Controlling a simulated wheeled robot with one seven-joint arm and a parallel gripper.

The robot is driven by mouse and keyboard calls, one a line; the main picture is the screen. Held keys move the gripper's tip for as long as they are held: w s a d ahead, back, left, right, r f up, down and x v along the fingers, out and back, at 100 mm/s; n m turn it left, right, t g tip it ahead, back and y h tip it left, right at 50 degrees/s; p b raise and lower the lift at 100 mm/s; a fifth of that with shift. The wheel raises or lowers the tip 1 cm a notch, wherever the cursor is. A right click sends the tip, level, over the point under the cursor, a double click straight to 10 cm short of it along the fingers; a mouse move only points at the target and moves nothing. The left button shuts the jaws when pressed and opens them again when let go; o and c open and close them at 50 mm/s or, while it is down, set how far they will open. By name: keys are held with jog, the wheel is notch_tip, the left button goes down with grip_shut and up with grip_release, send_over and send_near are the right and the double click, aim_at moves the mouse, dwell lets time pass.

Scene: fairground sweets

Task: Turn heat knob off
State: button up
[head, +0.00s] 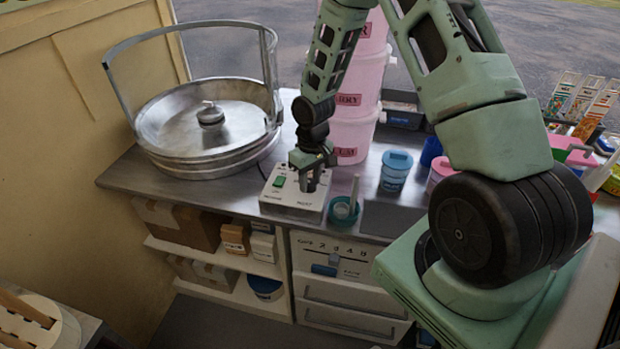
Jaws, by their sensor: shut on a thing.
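A pale control box (284,204) sits on the steel counter, just right of the big round metal pan. It has a green switch (279,181) on its left part and lettering along its front edge that seems to read "HEAT". My gripper (310,188) points down over the right part of the box. It is shut on the heat knob, which the fingers hide almost wholly. The knob's setting cannot be read.
The metal pan (165,125) with a raised hoop stands left of the box. A teal cup (343,211) with a stick is close to the right. Pink buckets (358,100) are stacked behind my gripper. A blue-lidded tub (396,170) stands farther right.

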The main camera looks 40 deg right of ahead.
aim_at(312, 180)
dwell(0.3)
jog(key=o, duration=1)
jog(key=shift+c, duration=0.2)
notch_tip(312, 180, up, 17)
jog(key=b, duration=0.1)
jog(key=shift+d+r+b, duration=0.2)
jog(key=shift+d+b, duration=0.2)
jog(key=s+a+r+n, duration=0.15)
jog(key=s+a, duration=0.25)
jog(key=a, duration=0.4)
jog(key=s+a+r+n, duration=0.15)
jog(key=s+a, duration=0.25)
jog(key=a, duration=0.4)
jog(key=s+a+n, duration=0.2)
jog(key=s+a, duration=0.2)
jog(key=s, duration=0.4)
jog(key=s+a+n, duration=0.1)
jog(key=s+a, duration=0.4)
jog(key=s, duration=0.3)
jog(key=shift+s+a+r+n, duration=0.15)
jog(key=shift+a+r+n, duration=0.1)
jog(key=shift+n, duration=0.15)
